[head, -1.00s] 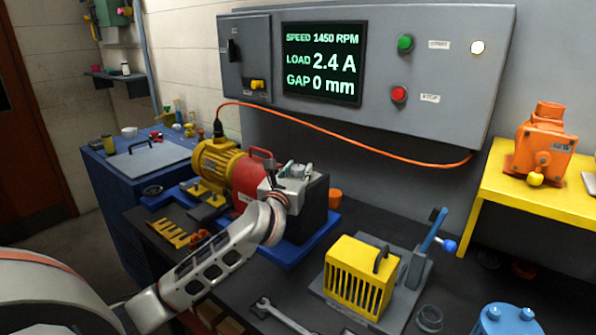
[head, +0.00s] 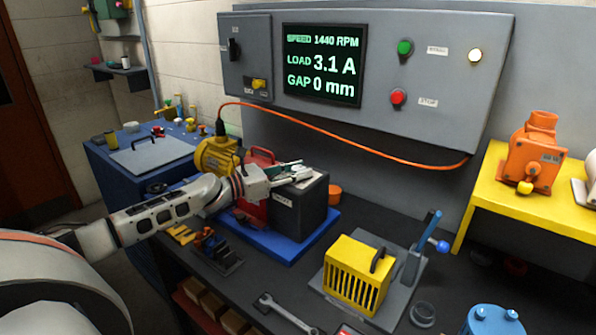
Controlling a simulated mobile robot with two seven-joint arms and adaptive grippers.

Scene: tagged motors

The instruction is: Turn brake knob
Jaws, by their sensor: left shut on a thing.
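My left gripper (head: 297,172) reaches over the black brake box (head: 298,208) and is shut at its top. The brake knob is hidden by the fingers, so I cannot make out its shape or angle. The box stands on a blue base plate (head: 268,244), beside the red housing (head: 255,205) and the yellow motor (head: 216,155). The display (head: 322,65) on the grey panel reads speed 1440 RPM, load 3.1 A and gap 0 mm. My right gripper is not in view.
A yellow slotted box (head: 357,275) and a blue lever (head: 428,230) stand on the bench to the right. A wrench (head: 288,313) lies in front. An orange cable (head: 350,141) runs from the motor below the panel. A yellow shelf (head: 520,217) holds an orange pump (head: 536,152).

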